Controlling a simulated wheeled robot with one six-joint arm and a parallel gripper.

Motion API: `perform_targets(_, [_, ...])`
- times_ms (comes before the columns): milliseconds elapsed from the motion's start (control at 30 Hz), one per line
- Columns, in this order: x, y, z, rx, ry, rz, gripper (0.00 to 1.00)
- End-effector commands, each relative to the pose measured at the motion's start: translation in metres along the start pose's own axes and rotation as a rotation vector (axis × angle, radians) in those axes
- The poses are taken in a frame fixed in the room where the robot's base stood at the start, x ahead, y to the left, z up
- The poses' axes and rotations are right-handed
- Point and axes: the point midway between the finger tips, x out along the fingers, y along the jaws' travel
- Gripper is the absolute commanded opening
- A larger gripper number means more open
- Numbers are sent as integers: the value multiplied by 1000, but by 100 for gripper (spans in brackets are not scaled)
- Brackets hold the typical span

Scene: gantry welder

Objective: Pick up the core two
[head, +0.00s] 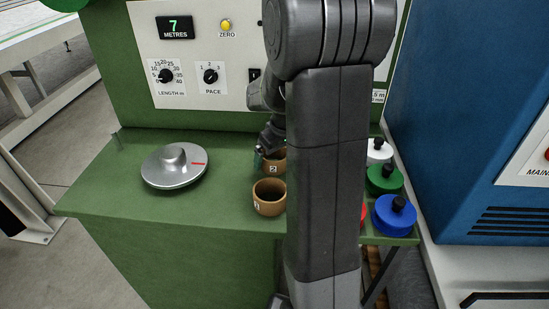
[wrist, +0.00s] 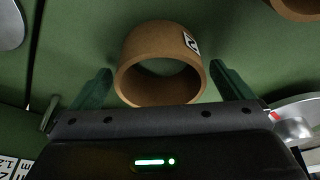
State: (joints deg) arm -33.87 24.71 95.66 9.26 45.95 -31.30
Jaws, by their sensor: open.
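Core two is a short brown cardboard ring with a white label reading 2. In the head view core two (head: 279,158) stands on the green bench, partly hidden by my arm. In the wrist view core two (wrist: 150,85) lies between and just beyond the fingertips, its open end showing. My gripper (wrist: 160,85) is open, with one dark green finger on each side of the core and visible gaps to both. In the head view my gripper (head: 263,158) is down at core two, mostly hidden behind my arm.
Another brown core (head: 269,207) stands just in front of core two. A silver disc (head: 174,181) with a knob and red mark sits to the left. White (head: 378,157), green (head: 384,184) and blue (head: 394,221) capped spools stand on the right. A control panel (head: 198,50) rises behind.

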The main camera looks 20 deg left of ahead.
Motion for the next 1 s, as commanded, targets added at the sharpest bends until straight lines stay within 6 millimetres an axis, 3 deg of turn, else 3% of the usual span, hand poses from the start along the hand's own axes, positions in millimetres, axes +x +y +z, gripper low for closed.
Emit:
perform_targets(300, [8, 0, 0, 0, 0, 0, 100])
perform_targets(567, [8, 0, 0, 0, 0, 0, 51])
perform_targets(833, [6, 0, -1, 0, 1, 0, 51])
perform_targets(1000, [-15, 0, -7, -1, 4, 2, 51])
